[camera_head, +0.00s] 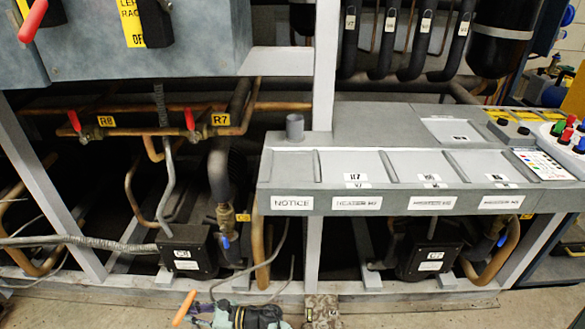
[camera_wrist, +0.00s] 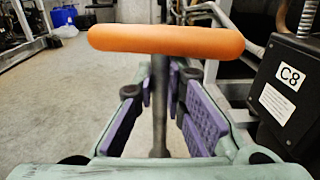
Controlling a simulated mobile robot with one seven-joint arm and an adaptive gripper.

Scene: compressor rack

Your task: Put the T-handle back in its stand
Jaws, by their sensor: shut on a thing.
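The T-handle (camera_wrist: 165,40) has a thick orange crossbar and a thin dark shaft. My gripper (camera_wrist: 160,92) is shut on the shaft, which stands between the purple finger pads, with the crossbar beyond the fingertips. In the head view the orange crossbar (camera_head: 183,309) shows tilted at the bottom edge, left of my gripper (camera_head: 217,315), low in front of the rack. A short grey open-topped tube (camera_head: 295,127) stands on the left end of the grey console, up and right of my gripper. It looks like the stand, and I see nothing in it.
The grey console (camera_head: 300,170) with labelled bays juts out at right. In the wrist view box C8 (camera_wrist: 285,95) is close on the right. Open floor (camera_wrist: 60,100) lies on the left.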

